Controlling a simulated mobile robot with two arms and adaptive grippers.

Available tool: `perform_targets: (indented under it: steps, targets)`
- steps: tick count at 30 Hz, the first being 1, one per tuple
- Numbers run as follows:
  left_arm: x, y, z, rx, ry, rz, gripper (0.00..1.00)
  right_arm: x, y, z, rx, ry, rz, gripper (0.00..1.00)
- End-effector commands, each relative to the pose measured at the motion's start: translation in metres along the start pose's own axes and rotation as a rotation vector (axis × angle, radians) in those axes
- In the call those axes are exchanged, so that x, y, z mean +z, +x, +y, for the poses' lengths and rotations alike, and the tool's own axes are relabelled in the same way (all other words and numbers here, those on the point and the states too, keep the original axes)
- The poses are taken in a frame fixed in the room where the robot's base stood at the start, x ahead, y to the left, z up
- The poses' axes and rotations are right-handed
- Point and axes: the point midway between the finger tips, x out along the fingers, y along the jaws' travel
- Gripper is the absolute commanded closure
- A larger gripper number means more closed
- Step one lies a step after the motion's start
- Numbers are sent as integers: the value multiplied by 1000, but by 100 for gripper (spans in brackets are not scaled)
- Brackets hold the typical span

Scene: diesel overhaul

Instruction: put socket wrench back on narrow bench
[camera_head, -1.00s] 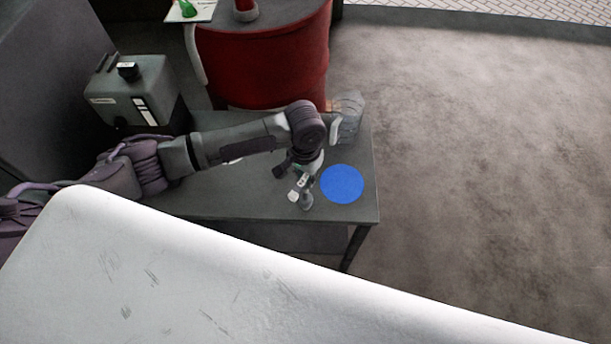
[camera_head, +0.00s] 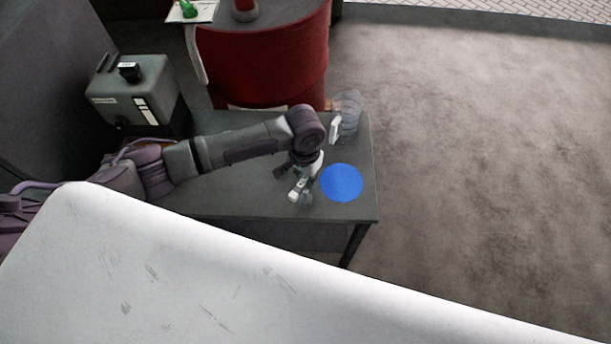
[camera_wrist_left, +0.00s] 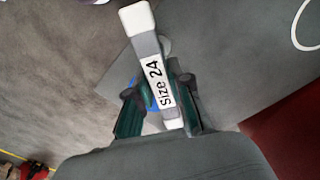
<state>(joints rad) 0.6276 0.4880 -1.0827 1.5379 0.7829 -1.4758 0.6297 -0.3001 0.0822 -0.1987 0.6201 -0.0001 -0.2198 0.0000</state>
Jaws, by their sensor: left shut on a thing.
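My left gripper (camera_head: 300,184) is over the right part of the narrow grey bench (camera_head: 235,196), just left of a flat blue disc (camera_head: 342,183). It is shut on the socket wrench, whose pale end (camera_head: 296,194) shows small in the head view. In the left wrist view the wrench (camera_wrist_left: 151,58) is a grey bar with white ends and a "Size 24" label, between the green-sided fingers (camera_wrist_left: 160,98). Whether the wrench touches the bench top I cannot tell. A bit of the blue disc shows behind the fingers. My right gripper is not in view.
A clear container (camera_head: 349,112) stands at the bench's far right corner. A grey machine (camera_head: 133,92) is at the far left, and a red drum (camera_head: 270,60) stands behind. A white surface (camera_head: 190,275) fills the foreground. Open floor (camera_head: 480,150) lies to the right.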

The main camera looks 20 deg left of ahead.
Motion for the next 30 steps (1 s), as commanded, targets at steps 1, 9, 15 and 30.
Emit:
perform_targets:
  steps: [1,9,15,30]
  targets:
    - [0,0,0,1,0,1,100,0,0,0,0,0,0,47]
    - [0,1,0,1,0,1,100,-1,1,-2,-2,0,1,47]
    - [0,8,0,1,0,1,100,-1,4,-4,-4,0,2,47]
    - [0,19,0,0,0,2,52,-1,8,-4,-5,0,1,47]
